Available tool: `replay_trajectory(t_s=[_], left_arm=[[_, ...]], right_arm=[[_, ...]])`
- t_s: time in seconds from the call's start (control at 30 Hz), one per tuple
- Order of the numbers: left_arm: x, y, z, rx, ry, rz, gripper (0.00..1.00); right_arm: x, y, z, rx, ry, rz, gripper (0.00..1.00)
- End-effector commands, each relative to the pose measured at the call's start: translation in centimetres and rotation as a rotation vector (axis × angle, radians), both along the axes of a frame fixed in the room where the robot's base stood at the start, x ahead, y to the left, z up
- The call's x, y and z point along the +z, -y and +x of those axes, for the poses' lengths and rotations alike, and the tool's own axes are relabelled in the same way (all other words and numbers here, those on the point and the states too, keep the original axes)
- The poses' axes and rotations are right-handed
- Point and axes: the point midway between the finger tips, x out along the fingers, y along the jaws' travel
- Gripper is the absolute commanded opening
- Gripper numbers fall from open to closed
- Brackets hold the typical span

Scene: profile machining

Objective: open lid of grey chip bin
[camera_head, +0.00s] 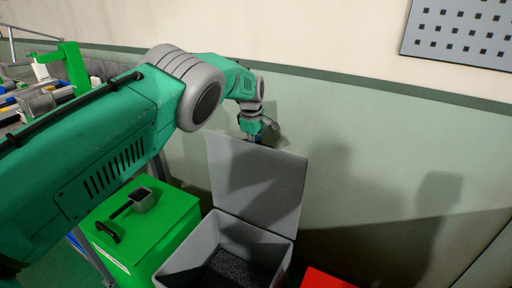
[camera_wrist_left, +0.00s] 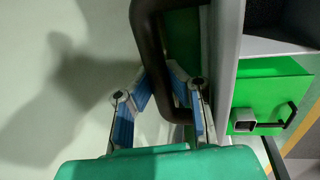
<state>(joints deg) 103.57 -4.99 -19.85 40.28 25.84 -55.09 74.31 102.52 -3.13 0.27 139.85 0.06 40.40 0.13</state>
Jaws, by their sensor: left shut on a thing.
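The grey chip bin (camera_head: 240,236) stands at the lower middle of the head view, open at the top, with dark chips (camera_head: 235,271) inside. Its grey lid (camera_head: 258,182) stands raised, nearly upright, along the bin's far side. My left gripper (camera_head: 265,128) is at the lid's top edge, partly hidden behind it. In the left wrist view my left gripper (camera_wrist_left: 160,82) is shut on the dark looped handle (camera_wrist_left: 146,45) beside the lid, which shows nearly edge-on (camera_wrist_left: 224,60). The handle is hidden in the head view. My right gripper is in neither view.
A green box (camera_head: 150,235) with a black handle and a small square cup (camera_head: 143,199) on top stands left of the bin. A red object (camera_head: 325,279) lies at the lower right. The wall (camera_head: 400,170) is close behind the lid. A cluttered bench (camera_head: 40,100) is at far left.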

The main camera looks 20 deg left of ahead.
Motion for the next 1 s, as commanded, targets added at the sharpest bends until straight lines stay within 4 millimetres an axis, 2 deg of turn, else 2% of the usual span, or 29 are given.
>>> replay_trajectory(t_s=[0.03, 0.17, 0.23, 0.73, 0.87, 1.0], left_arm=[[0.9, 0.0, 0.5, -0.001, 0.019, 0.001, 0.00], [1.0, 0.0, 0.5, -0.001, 0.020, 0.001, 0.00], [1.0, 0.0, 0.5, -0.002, 0.020, 0.001, 0.22], [0.5, 0.0, 0.3, -0.001, 0.008, 0.001, 0.22], [1.9, -0.1, 0.1, -0.001, 0.009, 0.001, 0.22], [4.8, -0.1, -0.4, -0.001, 0.013, 0.001, 0.22]], right_arm=[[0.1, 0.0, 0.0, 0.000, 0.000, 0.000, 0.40], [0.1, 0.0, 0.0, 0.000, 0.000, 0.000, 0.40], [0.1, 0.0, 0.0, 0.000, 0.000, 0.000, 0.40], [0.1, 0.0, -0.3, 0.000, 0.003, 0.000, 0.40], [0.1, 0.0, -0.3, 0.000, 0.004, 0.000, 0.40], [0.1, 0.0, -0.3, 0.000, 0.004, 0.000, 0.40]])
